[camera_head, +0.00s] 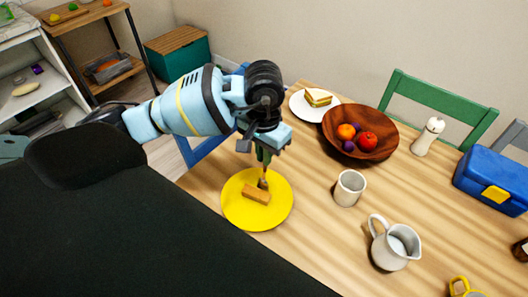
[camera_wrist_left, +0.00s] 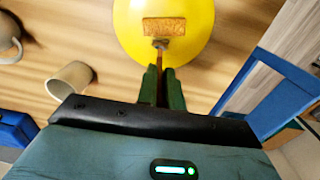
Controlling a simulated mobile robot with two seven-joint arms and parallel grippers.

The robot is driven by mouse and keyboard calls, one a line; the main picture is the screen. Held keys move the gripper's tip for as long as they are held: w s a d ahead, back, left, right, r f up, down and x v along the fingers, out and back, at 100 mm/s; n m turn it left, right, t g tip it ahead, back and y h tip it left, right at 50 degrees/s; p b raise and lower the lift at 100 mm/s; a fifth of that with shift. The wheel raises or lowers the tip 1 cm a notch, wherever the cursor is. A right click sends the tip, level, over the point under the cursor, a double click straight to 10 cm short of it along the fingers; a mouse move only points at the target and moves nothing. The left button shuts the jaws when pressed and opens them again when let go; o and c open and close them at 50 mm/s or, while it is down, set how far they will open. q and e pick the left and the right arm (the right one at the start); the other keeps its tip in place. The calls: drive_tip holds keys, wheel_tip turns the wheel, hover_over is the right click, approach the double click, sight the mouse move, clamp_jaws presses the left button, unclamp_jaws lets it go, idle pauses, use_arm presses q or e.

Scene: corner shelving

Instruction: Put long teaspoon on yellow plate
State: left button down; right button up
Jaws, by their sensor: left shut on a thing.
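The yellow plate (camera_head: 235,211) lies on the wooden table near its left edge, and it also shows at the top of the left wrist view (camera_wrist_left: 195,35). A brown rectangular block (camera_head: 256,194) lies on it. My left gripper (camera_head: 264,156) points down over the plate and is shut on the long teaspoon (camera_wrist_left: 161,57). The thin teaspoon extends from between the green fingertips (camera_wrist_left: 161,78) toward the block. Its lower end is at or just above the block; I cannot tell if they touch. My right gripper is not in view.
A beige cup (camera_head: 349,188) and a white pitcher (camera_head: 392,246) stand right of the plate. Behind are a wooden fruit bowl (camera_head: 385,146), a white sandwich plate (camera_head: 299,108) and a pepper mill (camera_head: 426,138). A blue box (camera_head: 490,180) is far right. A blue chair (camera_head: 207,148) stands behind my left arm.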

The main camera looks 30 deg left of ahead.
use_arm(q)
drive_tip(key=c, duration=1.5)
unclamp_jaws()
drive_tip(key=shift+f, duration=0.1)
drive_tip(key=shift+c, duration=0.2)
wheel_tip(320, 180, up, 12)
drive_tip(key=shift+r+p, duration=0.2)
drive_tip(key=shift+p, duration=0.1)
